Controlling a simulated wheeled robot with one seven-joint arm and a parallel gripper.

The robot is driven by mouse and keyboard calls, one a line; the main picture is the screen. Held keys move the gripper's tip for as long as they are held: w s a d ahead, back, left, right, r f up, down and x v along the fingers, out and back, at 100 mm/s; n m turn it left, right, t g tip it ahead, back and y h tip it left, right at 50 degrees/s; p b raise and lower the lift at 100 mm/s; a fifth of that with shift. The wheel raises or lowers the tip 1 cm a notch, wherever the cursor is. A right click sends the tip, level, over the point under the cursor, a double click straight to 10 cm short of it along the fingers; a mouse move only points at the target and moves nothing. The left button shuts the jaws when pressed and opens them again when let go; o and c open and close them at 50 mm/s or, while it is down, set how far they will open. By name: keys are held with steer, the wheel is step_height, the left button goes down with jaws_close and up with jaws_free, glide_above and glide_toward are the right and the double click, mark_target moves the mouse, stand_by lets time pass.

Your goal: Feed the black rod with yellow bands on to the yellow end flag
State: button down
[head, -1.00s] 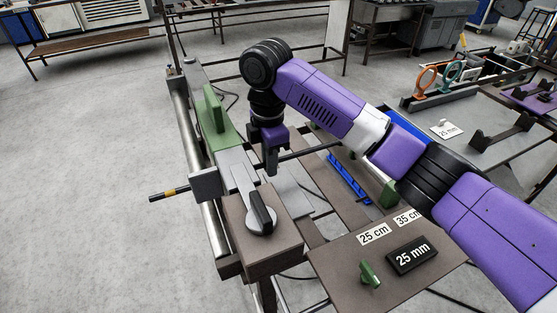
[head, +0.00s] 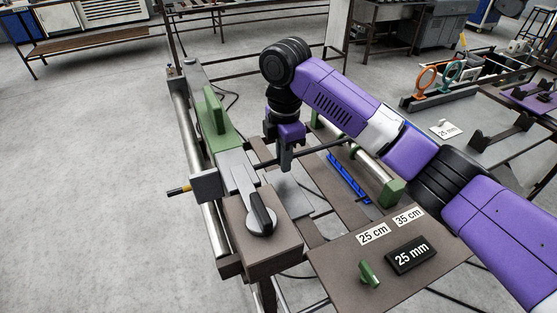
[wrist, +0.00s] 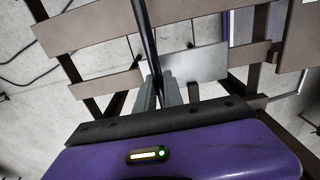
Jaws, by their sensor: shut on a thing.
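The black rod (head: 312,151) passes through the grey block (head: 207,185) at the left of the bench fixture. Its left end sticks out with a yellow band (head: 186,189). My gripper (head: 286,166) is shut on the rod to the right of that block, and the rod continues right past it, under my arm. In the wrist view the rod (wrist: 147,38) runs up from between the grey fingers (wrist: 157,92). I cannot make out the yellow end flag with certainty; the rod's far end is hidden in the head view.
A green upright (head: 215,115) stands behind, and a green block (head: 391,192) ends the roller at right. A "25 mm" block (head: 411,255) and a green knob (head: 369,274) sit on the front plate.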

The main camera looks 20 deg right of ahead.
mark_target(296, 155)
steer(key=shift+d, duration=1.55)
steer(key=c, duration=1.4)
jaws_free()
step_height(296, 155, up, 8)
steer(key=shift+f+p, duration=0.1)
steer(key=shift+p, duration=0.2)
